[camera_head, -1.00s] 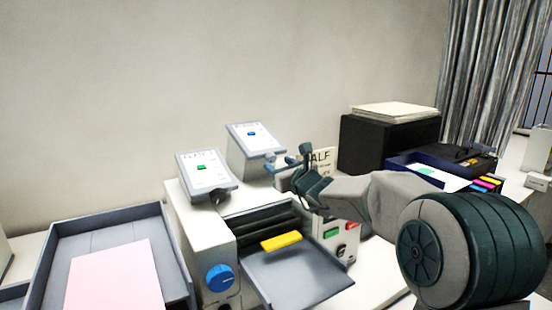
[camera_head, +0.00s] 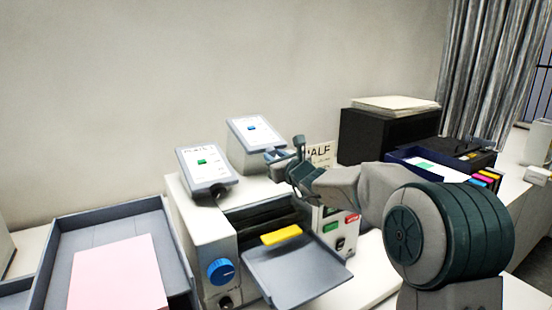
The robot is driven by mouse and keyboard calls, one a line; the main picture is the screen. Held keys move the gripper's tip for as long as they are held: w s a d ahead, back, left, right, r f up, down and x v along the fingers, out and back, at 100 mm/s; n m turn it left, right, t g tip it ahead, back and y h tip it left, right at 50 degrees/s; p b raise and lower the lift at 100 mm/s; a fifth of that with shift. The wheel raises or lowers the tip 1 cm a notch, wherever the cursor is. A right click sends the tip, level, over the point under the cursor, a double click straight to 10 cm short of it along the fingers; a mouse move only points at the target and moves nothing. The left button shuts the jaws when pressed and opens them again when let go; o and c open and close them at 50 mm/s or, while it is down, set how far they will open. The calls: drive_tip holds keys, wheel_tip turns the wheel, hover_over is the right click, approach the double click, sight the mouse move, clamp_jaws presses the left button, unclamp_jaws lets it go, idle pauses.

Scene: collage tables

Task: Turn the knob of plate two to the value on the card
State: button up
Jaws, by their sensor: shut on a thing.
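Two tilted white panels stand on the machine: one with a green mark (camera_head: 205,165) and, behind it to the right, one with a blue mark (camera_head: 252,132). Their print is too small to read surely. The left panel has a dark knob (camera_head: 218,190) at its lower edge. My gripper (camera_head: 284,157) is at the lower right corner of the blue-marked panel, shut on its knob, which the fingers mostly hide. The knob's pointer and setting cannot be made out. A card (camera_head: 321,154) behind my gripper reads "HALF", partly covered, with smaller unreadable lines.
The machine (camera_head: 188,225) has a blue knob (camera_head: 221,271), a grey tray (camera_head: 300,272) and a yellow bar (camera_head: 281,235) in front. A grey tray (camera_head: 62,240) with pink paper (camera_head: 118,278) is at left. A black box (camera_head: 385,140) stands behind my arm.

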drive_tip(key=shift+f+b, duration=0.25)
drive_tip(key=shift+b, duration=0.95)
drive_tip(key=n+b, duration=0.1)
drive_tip(key=b, duration=0.1)
drive_tip(key=shift+a+f+t+b, duration=0.1)
drive_tip(key=shift+f+t+b, duration=0.05)
drive_tip(key=shift+t+b, duration=0.2)
drive_tip(key=b, duration=0.3)
drive_tip(key=shift+n+h, duration=0.3)
drive_tip(key=n+t+h+b, duration=0.1)
drive_tip(key=b, duration=0.6)
drive_tip(key=shift+s+a+n+b, duration=0.1)
drive_tip(key=shift+n+b, duration=0.25)
drive_tip(key=shift+n, duration=0.05)
drive_tip(key=n+t+h+b, duration=0.1)
drive_tip(key=n+b, duration=0.1)
drive_tip(key=b, duration=0.4)
drive_tip(key=shift+f, duration=0.1)
drive_tip(key=n+t+h+b, duration=0.1)
drive_tip(key=n+b, duration=0.2)
drive_tip(key=b, duration=0.3)
drive_tip(key=n+t+b, duration=0.1)
drive_tip(key=n+b, duration=0.2)
drive_tip(key=shift+a, duration=0.1)
drive_tip(key=shift+n+t+b, duration=0.35)
drive_tip(key=shift+n+b, duration=0.35)
drive_tip(key=shift+b, duration=0.15)
